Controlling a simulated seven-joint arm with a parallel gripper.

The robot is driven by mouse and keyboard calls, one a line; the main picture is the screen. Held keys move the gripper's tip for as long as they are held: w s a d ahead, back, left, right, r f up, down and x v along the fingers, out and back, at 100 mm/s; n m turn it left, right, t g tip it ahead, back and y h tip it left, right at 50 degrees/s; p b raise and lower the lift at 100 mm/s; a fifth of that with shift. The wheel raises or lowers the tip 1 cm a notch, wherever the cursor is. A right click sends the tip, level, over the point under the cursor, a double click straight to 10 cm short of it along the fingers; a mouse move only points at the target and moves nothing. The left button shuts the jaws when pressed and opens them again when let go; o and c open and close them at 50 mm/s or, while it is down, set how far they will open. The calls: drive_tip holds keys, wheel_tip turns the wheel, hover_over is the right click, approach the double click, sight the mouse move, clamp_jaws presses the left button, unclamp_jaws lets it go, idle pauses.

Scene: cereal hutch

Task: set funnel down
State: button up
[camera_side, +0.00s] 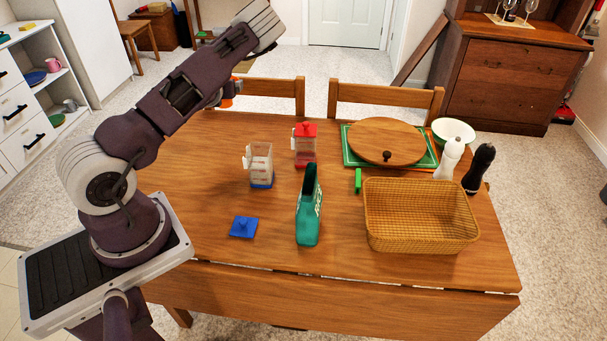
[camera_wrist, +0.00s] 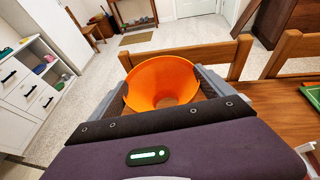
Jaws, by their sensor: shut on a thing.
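An orange funnel (camera_wrist: 162,78) sits between the fingers of my gripper (camera_wrist: 163,92) in the wrist view. Its wide mouth faces the camera, and its narrow end shows only as a hole. My gripper is shut on it, one finger on each side. In the side view only small orange bits of the funnel (camera_side: 237,84) show past my arm, near the table's far left edge. My arm hides most of the gripper there. It looks raised above the table (camera_side: 200,200); the exact height is hard to tell.
A clear container with a blue base (camera_side: 261,165) and a red-lidded one (camera_side: 305,145) stand mid-table. Nearer are a blue lid (camera_side: 243,227) and a green carton-like thing (camera_side: 308,215). A wicker basket (camera_side: 420,245) and round wooden board (camera_side: 386,139) are right. The table's left part is clear.

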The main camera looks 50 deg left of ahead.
drive_tip(key=d+f, duration=0.1)
drive_tip(key=f, duration=0.2)
drive_tip(key=d+f+m+t+h, duration=0.1)
drive_tip(key=f, duration=0.3)
drive_tip(key=d+f+m+t, duration=0.1)
drive_tip(key=f, duration=0.3)
drive_tip(key=shift+w+d+f+h, duration=0.2)
drive_tip(key=shift+w+d+h, duration=0.1)
drive_tip(key=shift+w+d, duration=0.1)
drive_tip(key=shift+f, duration=0.15)
drive_tip(key=shift+f, duration=0.4)
drive_tip(key=o, duration=1.2)
drive_tip(key=shift+r, duration=0.1)
